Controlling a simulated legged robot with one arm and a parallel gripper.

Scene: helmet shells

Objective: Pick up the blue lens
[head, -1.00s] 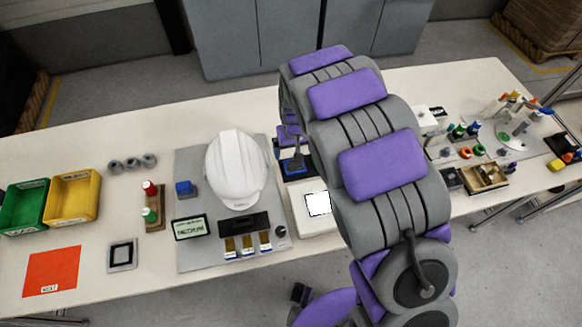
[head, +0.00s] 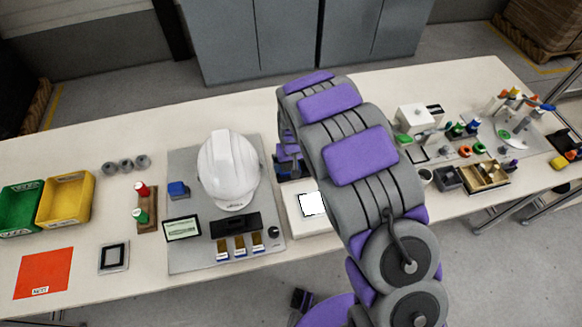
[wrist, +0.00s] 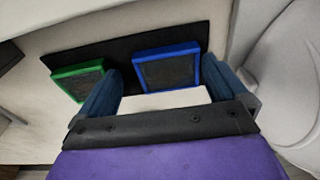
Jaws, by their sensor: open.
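The blue lens (wrist: 167,69), a dark square pane in a blue frame, lies on a black strip in the wrist view. It is just ahead of my gripper (wrist: 162,84), roughly between the two fingers but nearer the right one. My gripper is open and empty. The green-framed lens (wrist: 82,80) lies to the left, partly behind the left finger. In the head view, my arm hides the lenses; only part of the dark strip (head: 280,167) shows beside my gripper (head: 289,163).
The white helmet shell (head: 228,168) stands left of my gripper, and shows at the right of the wrist view (wrist: 290,85). A white box (head: 311,205) is close in front. Yellow (head: 66,198) and green bins stand at the table's left end. Small parts crowd the right end.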

